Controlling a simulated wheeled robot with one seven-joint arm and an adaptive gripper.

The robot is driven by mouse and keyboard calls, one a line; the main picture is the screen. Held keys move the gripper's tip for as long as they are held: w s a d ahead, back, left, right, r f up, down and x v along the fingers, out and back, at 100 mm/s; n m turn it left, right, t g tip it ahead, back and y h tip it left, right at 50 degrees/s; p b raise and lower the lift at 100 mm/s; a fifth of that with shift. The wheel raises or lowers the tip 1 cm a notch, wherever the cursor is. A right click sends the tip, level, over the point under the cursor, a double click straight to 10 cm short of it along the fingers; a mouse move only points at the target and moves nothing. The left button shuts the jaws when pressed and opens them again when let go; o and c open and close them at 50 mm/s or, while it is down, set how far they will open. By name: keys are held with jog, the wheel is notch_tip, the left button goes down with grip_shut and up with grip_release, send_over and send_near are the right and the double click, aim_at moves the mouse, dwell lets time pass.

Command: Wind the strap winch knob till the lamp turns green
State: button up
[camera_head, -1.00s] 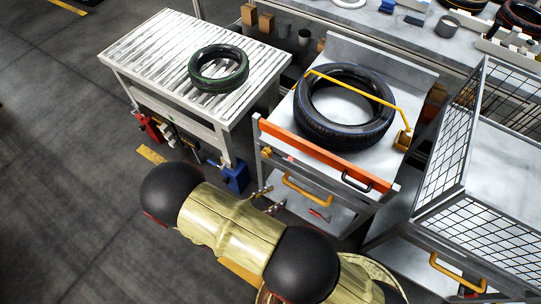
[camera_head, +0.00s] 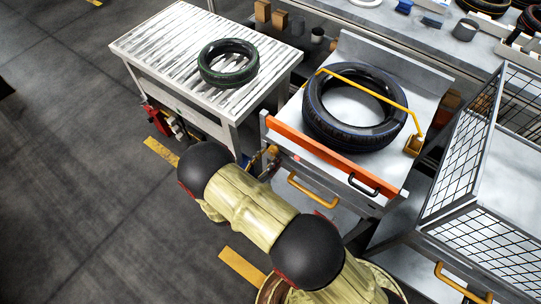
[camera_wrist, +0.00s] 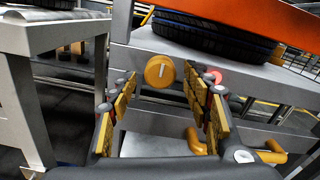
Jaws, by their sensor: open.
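The winch knob (camera_wrist: 160,71) is a round orange-yellow disc with a pale upright mark, on the front of the tyre bench. It also shows small in the head view (camera_head: 272,151). A small red lamp (camera_wrist: 214,75) sits right of the knob and is partly behind my right finger; in the head view the lamp (camera_head: 297,157) is also red. My gripper (camera_wrist: 160,84) is open, its two fingers either side of the knob in the wrist picture. I cannot tell whether they touch it. A black tyre (camera_head: 318,119) lies on the bench under a yellow bar (camera_head: 372,84).
An orange rail (camera_head: 330,154) runs along the bench front, with a yellow handle (camera_head: 311,190) below. A roller table (camera_head: 165,45) with a smaller tyre (camera_head: 228,76) stands left. A wire cage (camera_head: 465,165) stands right. The floor at left is clear.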

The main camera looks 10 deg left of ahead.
jog(key=shift+w+d, duration=0.25)
jog(key=shift+w, duration=0.4)
jog(key=c, duration=0.3)
jog(key=c, duration=0.8)
jog(key=shift+c, duration=0.3)
jog(key=shift+m, duration=0.4)
jog(key=m+b, duration=0.1)
jog(key=m, duration=0.4)
jog(key=shift+a+m, duration=0.1)
jog(key=shift+m, duration=0.2)
jog(key=m+b, duration=0.2)
jog(key=m, duration=0.3)
jog(key=shift+m, duration=0.4)
jog(key=shift+w+r+m, duration=0.1)
jog(key=shift+m, duration=0.2)
